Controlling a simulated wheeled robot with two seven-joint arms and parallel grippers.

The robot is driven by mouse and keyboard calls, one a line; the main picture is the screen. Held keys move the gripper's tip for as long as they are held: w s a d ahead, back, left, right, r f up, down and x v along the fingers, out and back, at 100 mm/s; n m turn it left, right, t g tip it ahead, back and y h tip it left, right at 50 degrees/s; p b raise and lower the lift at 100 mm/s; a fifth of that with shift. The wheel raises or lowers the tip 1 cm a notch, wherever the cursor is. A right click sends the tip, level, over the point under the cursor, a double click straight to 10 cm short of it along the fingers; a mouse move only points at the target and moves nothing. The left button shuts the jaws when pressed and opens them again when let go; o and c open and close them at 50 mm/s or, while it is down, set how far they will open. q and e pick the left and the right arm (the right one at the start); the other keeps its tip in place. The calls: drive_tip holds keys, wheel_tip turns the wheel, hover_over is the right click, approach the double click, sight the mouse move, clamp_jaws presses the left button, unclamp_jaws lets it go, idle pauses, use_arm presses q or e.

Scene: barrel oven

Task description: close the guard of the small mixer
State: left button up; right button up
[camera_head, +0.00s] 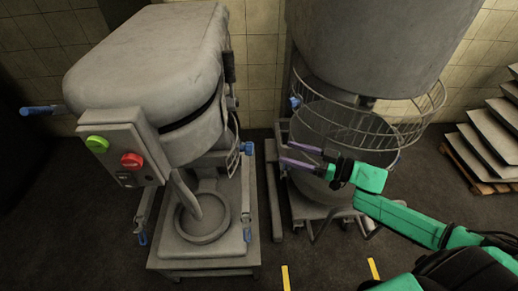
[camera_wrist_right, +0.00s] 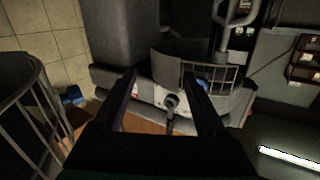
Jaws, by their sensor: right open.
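The small mixer (camera_head: 150,70) stands at the left, a grey machine with a control box carrying a green and a red button. Its wire guard (camera_head: 233,149) shows at the right side of the head, partly hidden by the body, and the front around the hook (camera_head: 186,200) is uncovered. In the right wrist view a curved guard with a wire grid (camera_wrist_right: 222,80) appears ahead, beyond the fingers. My right gripper (camera_head: 287,153) is open and empty, to the right of the small mixer and overlapping the large mixer's bowl in the picture. My left gripper is not in view.
A large mixer (camera_head: 375,45) with its own round wire guard (camera_head: 420,118) stands close on the right. A narrow gap of floor separates the machines. Stacked trays on a pallet (camera_head: 485,180) stand far right. Yellow floor marks (camera_head: 285,278) lie in front.

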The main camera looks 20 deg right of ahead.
drive_tip(key=s+d+r+n+g+y, duration=0.3)
drive_tip(key=s+r+g+y, duration=0.1)
drive_tip(key=s+r+g, duration=0.1)
drive_tip(key=x, duration=1.4)
drive_tip(key=shift+a, duration=0.15)
drive_tip(key=shift+s+f, duration=0.1)
drive_tip(key=shift+s, duration=0.05)
clamp_jaws()
idle(0.3)
